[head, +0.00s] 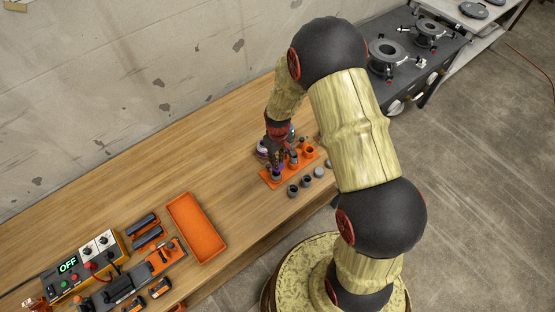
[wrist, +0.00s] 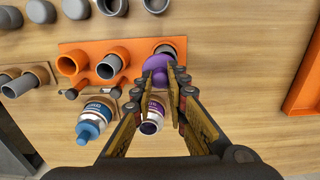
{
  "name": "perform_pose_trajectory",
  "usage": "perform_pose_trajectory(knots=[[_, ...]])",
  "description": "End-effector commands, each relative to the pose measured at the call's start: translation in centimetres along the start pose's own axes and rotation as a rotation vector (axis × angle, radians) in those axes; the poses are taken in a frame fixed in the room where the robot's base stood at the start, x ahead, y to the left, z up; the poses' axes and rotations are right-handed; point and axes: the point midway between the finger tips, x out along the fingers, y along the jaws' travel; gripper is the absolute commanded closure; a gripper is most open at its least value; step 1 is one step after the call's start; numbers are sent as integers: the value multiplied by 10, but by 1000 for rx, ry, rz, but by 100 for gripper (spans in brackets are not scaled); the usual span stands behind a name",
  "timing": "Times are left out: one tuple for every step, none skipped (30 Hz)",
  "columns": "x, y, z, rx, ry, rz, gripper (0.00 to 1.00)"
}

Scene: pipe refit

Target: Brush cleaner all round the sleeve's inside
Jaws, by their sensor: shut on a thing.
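My gripper (wrist: 161,78) is shut on a purple cap (wrist: 155,64), which I take to be the cleaner's brush cap. The cap is at the mouth of a grey sleeve (wrist: 169,46) in the orange rack (wrist: 75,48). The brush is hidden, so I cannot tell how deep it sits or whether it touches the wall. A bottle with a purple label (wrist: 152,117) stands uncapped between the fingers in the wrist view, below the cap. In the head view my gripper (head: 278,163) is over the near-left end of the rack (head: 268,183).
A blue-capped bottle (wrist: 93,122) stands beside the purple-labelled one. The rack also holds an orange fitting (wrist: 80,62) and another grey-lined socket (wrist: 111,66). Several loose grey fittings (head: 293,190) stand along the bench edge. An orange tray (head: 196,228) and a control box reading OFF (head: 83,265) are left.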

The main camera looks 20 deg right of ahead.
Motion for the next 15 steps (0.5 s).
perform_pose_trajectory(knots=[[0,0,0,0,0,0,100],[0,0,0,0,0,0,100],[0,0,-1,0,0,0,100],[0,0,-1,0,1,0,100],[0,0,-2,0,1,0,100],[0,0,-3,0,1,0,100],[0,0,-4,0,1,0,100],[0,0,-4,0,1,0,100],[0,0,-4,0,1,0,100],[0,0,-4,0,1,0,100],[0,0,-4,0,1,0,100],[0,0,-4,0,1,0,100],[0,0,-4,0,1,0,100],[0,0,-4,0,1,0,100],[0,-1,-4,0,1,0,100]])
